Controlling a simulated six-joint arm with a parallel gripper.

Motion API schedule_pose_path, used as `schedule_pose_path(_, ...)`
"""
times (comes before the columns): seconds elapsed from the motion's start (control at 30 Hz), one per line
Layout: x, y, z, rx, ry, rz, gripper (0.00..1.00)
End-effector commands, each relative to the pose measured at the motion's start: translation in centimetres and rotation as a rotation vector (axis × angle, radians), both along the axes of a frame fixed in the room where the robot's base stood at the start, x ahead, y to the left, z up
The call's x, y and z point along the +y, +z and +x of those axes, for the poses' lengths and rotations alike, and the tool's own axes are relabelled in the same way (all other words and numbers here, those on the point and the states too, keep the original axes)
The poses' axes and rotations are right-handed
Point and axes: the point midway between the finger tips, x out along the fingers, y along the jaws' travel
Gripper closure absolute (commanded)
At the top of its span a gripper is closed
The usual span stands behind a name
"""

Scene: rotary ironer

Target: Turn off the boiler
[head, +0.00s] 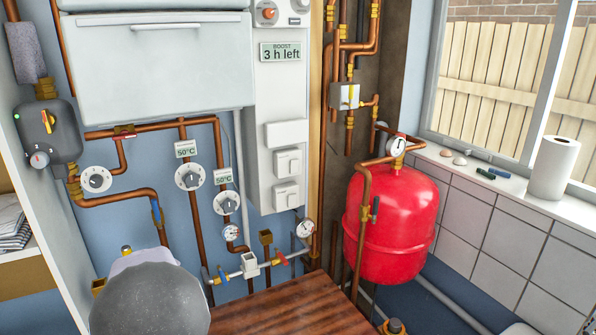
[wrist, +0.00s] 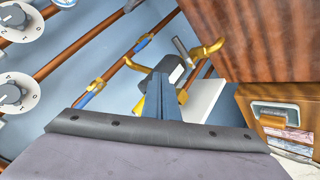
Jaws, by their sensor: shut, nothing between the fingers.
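A large white casing (head: 160,70), apparently the boiler, fills the upper left of the head view. To its right is a tall white control panel (head: 268,110). My gripper (wrist: 170,75) is shut and empty in the wrist view, in front of copper pipes and apart from the panel. My grey arm hides its fingers in the head view.
Dials (head: 97,179) and 50°C tags sit on the copper pipes below the casing. A grey box with a yellow lever (head: 47,122) is at left. A red tank (head: 398,215) stands right, beside the tiled sill with a paper roll (head: 553,168). A wooden top (head: 285,305) lies below.

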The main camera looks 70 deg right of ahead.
Motion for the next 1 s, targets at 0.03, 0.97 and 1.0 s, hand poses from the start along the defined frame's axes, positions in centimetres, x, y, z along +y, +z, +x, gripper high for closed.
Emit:
schedule_pose_path(0.03,-3.3,0.9,-0.5,-0.026,-0.011,-0.056,1.00)
schedule_pose_path(0.97,-30.8,14.8,-30.5,-0.034,0.139,-1.069,1.00)
schedule_pose_path(1.0,-30.8,14.9,-31.4,-0.026,0.147,-1.086,1.00)
